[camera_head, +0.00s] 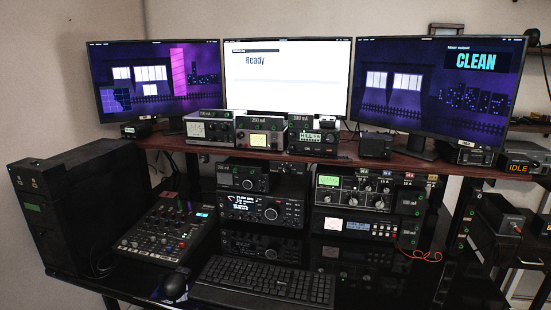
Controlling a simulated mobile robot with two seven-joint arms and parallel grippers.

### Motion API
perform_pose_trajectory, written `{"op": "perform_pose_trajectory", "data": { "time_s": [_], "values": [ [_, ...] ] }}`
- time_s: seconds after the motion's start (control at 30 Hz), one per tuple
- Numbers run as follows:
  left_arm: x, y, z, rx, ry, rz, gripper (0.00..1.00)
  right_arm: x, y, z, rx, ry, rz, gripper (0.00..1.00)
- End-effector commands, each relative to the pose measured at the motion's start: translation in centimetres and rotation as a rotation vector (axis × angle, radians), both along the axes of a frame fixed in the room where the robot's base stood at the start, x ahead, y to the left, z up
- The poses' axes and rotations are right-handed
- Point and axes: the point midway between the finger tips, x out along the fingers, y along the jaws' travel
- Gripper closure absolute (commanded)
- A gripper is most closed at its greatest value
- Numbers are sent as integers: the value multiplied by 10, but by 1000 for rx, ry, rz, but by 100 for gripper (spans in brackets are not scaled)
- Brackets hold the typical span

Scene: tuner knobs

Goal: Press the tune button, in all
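Neither of my grippers is in view. I cannot pick out a button marked tune; the lettering on the small controls is too small to read. A radio unit with several knobs and a green-lit meter (353,192) stands on the shelf right of centre. Below it is a unit with a small lit display (356,227). Left of these are a black radio (243,178), a radio with a lit display and large knob (262,210) and a darker radio (262,246). Metered boxes stand on the top shelf, including one with a cream meter (260,132).
Three monitors stand behind: left (130,80), middle reading "Ready" (287,75), right reading "CLEAN" (437,85). A box at right reads "IDLE" (522,160). A mixer (166,232), keyboard (265,283) and mouse (174,288) occupy the desk front. A black tower (85,205) stands left.

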Motion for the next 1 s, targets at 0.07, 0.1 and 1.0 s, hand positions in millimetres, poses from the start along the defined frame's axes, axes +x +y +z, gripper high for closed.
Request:
{"op": "perform_pose_trajectory", "data": {
  "time_s": [0.07, 0.1, 1.0],
  "values": [
    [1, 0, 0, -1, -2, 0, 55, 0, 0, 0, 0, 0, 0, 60],
    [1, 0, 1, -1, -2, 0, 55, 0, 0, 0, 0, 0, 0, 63],
    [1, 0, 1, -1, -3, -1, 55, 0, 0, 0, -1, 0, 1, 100]
  ]
}}
